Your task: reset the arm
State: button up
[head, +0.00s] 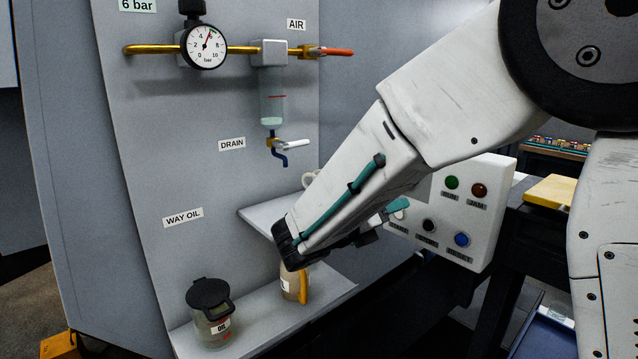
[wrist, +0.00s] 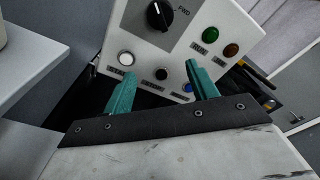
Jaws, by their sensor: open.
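My white arm (head: 430,110) reaches from the upper right down and left across the head view, in front of the panel and shelves. My gripper (wrist: 163,82) shows in the wrist view as two teal fingers set wide apart, open with nothing between them. It faces the lower part of a white control box (wrist: 180,40), which has a black knob (wrist: 159,15) and several coloured buttons. In the head view, only a bit of a teal finger (head: 397,205) shows beyond the arm, near the box's left edge. I cannot tell whether it touches the box.
A lidded oil pot (head: 210,315) and a container with a yellow handle (head: 303,285) stand on the lower shelf (head: 255,325), close below my arm. An upper shelf (head: 270,215) juts out beside it. The gauge (head: 205,46) and drain valve (head: 285,145) are on the panel, left.

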jog(key=s+d+f+m+g+y, duration=0.2)
jog(key=s+d+m+g, duration=0.2)
jog(key=s+m, duration=0.4)
jog(key=s+d+f+m+g+y, duration=0.2)
jog(key=s+d+f+m+g, duration=0.15)
jog(key=s+m, duration=0.4)
jog(key=s+d+r+m+y, duration=0.1)
jog(key=s+r+m+y, duration=0.2)
jog(key=s+m+y, duration=0.7)
jog(key=s+m, duration=0.6)
jog(key=m, duration=0.1)
jog(key=shift+s+y, duration=0.25)
jog(key=shift+y, duration=0.05)
jog(key=shift+d+m+g, duration=0.1)
jog(key=shift+m+g, duration=0.15)
